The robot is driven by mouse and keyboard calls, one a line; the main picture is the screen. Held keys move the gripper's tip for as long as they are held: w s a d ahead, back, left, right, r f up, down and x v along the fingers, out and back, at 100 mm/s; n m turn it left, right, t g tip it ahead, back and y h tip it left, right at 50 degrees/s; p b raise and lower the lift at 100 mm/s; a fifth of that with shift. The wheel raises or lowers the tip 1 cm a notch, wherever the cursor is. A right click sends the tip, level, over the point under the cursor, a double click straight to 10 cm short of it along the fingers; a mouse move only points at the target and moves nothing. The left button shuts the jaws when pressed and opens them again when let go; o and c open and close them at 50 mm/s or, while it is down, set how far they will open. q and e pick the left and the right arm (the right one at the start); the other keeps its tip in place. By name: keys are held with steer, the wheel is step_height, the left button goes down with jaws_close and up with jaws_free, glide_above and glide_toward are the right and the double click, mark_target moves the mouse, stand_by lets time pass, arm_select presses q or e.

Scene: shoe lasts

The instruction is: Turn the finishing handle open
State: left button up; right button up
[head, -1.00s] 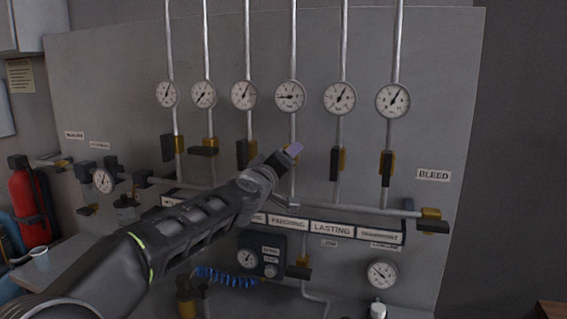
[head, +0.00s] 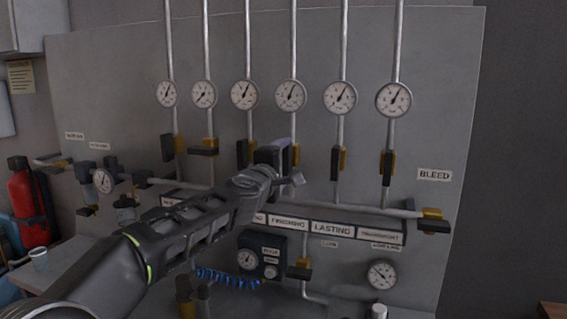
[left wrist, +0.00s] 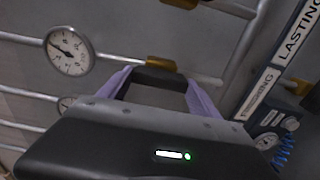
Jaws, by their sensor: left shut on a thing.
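The finishing handle is a dark bar on a gold valve body, on the pipe above the FINISHING label (head: 288,223). In the head view my left gripper (head: 279,153) covers the handle. In the left wrist view the purple fingers of the same gripper (left wrist: 158,86) are shut on the handle (left wrist: 158,80), one at each side. The handle appears to lie along its pipe there. The gold valve body (left wrist: 161,62) shows just beyond it. The finishing gauge (head: 291,95) above has its needle pointing up and slightly right. My right gripper is not in view.
Similar dark handles stand close on both sides, such as the lasting handle (head: 338,161) and one at left (head: 243,153). The label strip (head: 332,229) and a horizontal pipe run just below. A bleed valve (head: 433,222) is at the far right.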

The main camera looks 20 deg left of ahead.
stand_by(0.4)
arm_select(q)
steer(key=o, duration=1.4)
steer(key=shift+s, duration=0.1)
steer(key=shift+s+a+b, duration=0.1)
steer(key=shift+s+b, duration=0.2)
steer(key=shift+s, duration=0.25)
steer(key=s, duration=0.3)
steer(key=s+b, duration=0.1)
steer(key=s, duration=0.2)
steer(key=shift+s+a, duration=0.2)
steer(key=shift+s, duration=0.1)
